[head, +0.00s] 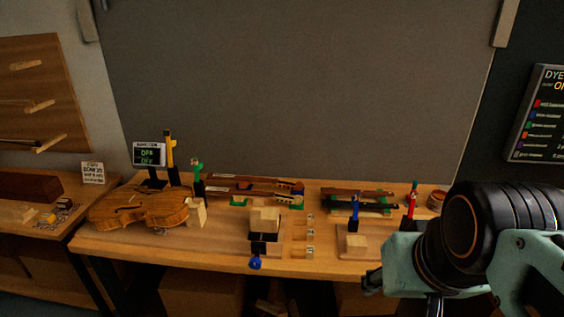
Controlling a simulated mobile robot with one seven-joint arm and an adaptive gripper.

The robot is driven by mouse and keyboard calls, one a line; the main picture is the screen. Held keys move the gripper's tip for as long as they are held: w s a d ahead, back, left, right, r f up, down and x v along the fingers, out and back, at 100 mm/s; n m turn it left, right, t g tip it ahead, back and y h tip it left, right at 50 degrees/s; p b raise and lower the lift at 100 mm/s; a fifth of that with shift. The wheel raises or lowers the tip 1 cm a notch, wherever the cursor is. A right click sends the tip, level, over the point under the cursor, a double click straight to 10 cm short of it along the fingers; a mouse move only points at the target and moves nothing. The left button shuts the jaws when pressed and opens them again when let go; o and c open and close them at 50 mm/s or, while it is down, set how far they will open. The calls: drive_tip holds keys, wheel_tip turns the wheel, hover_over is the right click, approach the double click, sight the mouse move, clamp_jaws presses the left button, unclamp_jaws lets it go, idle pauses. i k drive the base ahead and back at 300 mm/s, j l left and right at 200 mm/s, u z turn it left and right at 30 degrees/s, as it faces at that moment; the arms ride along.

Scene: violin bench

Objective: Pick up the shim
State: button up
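I cannot tell for sure which piece is the shim. Three small pale pieces (310,236) with dark marks lie in a column on the bench, right of a wooden block (264,219) on a dark fixture with a blue knob (255,263). They are too small to read. Another pale block (356,243) sits on a light board to their right. My arm fills the lower right of the head view; my gripper's fingertips do not show, so its opening is hidden.
A violin body (139,208) lies at the left of the bench (215,249). Violin necks (262,190) and upright coloured-handled tools (170,150) stand behind. Bare wood shows along the front edge.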

sight(308, 254)
drive_tip(key=i+j+u, duration=0.15)
drive_tip(key=j, duration=0.25)
drive_tip(key=j+u, duration=0.2)
drive_tip(key=j, duration=0.2)
drive_tip(key=i+j+u, duration=0.15)
drive_tip(key=j, duration=0.2)
drive_tip(key=j+z, duration=0.15)
drive_tip(key=z, duration=0.85)
drive_tip(key=i+j, duration=0.05)
